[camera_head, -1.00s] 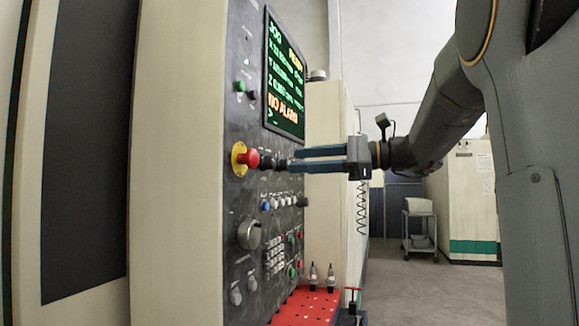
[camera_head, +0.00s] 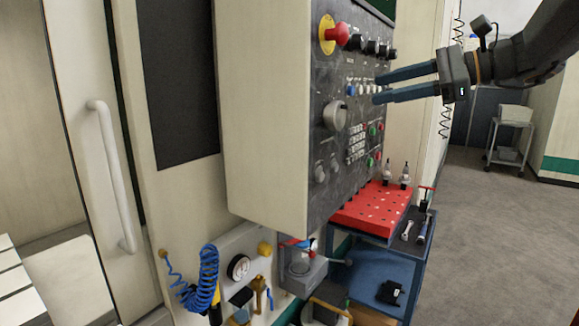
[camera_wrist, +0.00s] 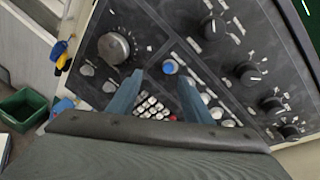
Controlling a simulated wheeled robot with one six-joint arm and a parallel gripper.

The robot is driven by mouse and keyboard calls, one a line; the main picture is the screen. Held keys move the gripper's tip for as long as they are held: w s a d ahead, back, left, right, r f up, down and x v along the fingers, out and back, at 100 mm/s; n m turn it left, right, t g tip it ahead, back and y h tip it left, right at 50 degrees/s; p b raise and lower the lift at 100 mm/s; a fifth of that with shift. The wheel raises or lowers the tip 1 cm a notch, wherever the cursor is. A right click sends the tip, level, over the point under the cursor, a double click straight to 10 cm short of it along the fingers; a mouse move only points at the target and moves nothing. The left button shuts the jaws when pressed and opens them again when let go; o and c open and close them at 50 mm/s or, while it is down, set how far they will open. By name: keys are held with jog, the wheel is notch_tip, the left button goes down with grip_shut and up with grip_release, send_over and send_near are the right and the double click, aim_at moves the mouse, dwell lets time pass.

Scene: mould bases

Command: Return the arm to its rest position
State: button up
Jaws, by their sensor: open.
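My gripper (camera_head: 379,89) is open and empty, with its two blue fingers spread and pointing left at the control panel (camera_head: 319,148) in the head view. In the wrist view my gripper (camera_wrist: 156,82) has its fingers over the panel's button area, with a blue button (camera_wrist: 170,67) showing between the fingertips. I cannot tell whether the fingertips touch the panel. The red emergency stop (camera_head: 341,33) on its yellow ring is up and left of the fingers. My arm comes in from the upper right.
A red perforated tray (camera_head: 372,209) with two tool holders tops a blue cart below the panel. A machine door handle (camera_head: 110,175) and a coiled blue hose (camera_head: 203,290) are at left. A grey trolley (camera_head: 510,138) stands at the back right. The floor (camera_head: 480,240) at right is clear.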

jog(key=s+a+f+n+g+h, duration=0.2)
jog(key=s+a+f+g+h, duration=0.1)
jog(key=f, duration=0.8)
jog(key=s+a+f+n+g+h, duration=0.2)
jog(key=s+f, duration=0.1)
jog(key=f, duration=0.9)
jog(key=s+f+n+g+h, duration=0.1)
jog(key=s+f+n+h, duration=0.2)
jog(key=s+f+n, duration=0.4)
jog(key=s+d+f+n+g+h, duration=0.1)
jog(key=s+f+n+h, duration=0.3)
jog(key=f, duration=0.9)
jog(key=shift+s+d+n+g+h, duration=0.15)
jog(key=shift+s+n+g+h, duration=0.15)
jog(key=shift+s+n, duration=1.65)
jog(key=shift+s+f+m, duration=0.1)
jog(key=shift+s+m, duration=0.3)
jog(key=shift+m, duration=0.15)
